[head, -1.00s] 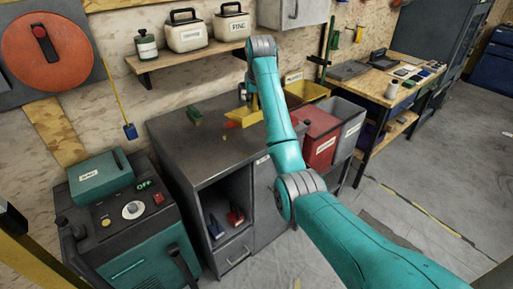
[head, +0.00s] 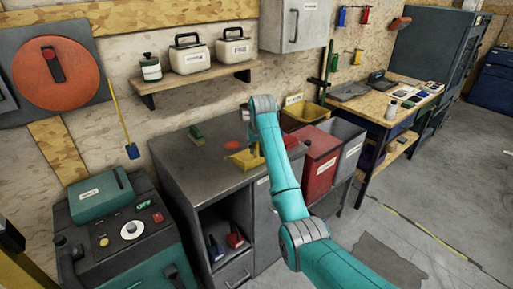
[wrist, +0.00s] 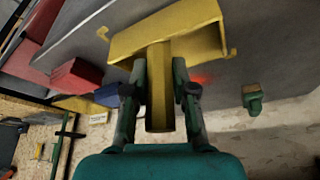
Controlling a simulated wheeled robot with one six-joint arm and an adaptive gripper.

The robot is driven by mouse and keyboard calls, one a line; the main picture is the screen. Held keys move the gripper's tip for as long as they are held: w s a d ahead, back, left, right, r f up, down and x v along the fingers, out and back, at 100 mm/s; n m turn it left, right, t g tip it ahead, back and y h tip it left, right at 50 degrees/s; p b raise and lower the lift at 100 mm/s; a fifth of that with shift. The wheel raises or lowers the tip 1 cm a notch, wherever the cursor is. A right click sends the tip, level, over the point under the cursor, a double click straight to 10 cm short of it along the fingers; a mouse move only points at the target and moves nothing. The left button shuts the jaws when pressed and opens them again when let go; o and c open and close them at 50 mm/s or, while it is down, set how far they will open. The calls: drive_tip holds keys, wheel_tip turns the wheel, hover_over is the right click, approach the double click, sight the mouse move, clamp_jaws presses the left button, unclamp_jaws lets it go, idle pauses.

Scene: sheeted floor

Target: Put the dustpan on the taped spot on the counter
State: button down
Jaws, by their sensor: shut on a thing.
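The yellow dustpan (head: 245,160) is over the grey counter (head: 195,165), near its right end. In the wrist view the dustpan (wrist: 165,35) has its wide pan beyond the fingertips and its handle between them. My gripper (wrist: 160,75) is shut on that handle. In the head view my gripper (head: 255,143) is partly hidden by my arm. An orange-red patch (head: 232,145) shows on the counter just behind the dustpan; I cannot tell if it is tape. I cannot tell whether the dustpan touches the counter.
A green-topped brush (head: 196,134) lies at the counter's back left. Red (head: 318,165) and grey (head: 345,145) bins stand to the right, with a yellow bin (head: 303,115) behind. A shelf (head: 190,82) with containers hangs above. The counter's front left is clear.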

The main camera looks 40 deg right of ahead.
drive_tip(key=c, duration=0.9)
unclamp_jaws()
drive_tip(key=shift+c, duration=0.2)
drive_tip(key=v, duration=1.2)
drive_tip(key=shift+r, duration=0.1)
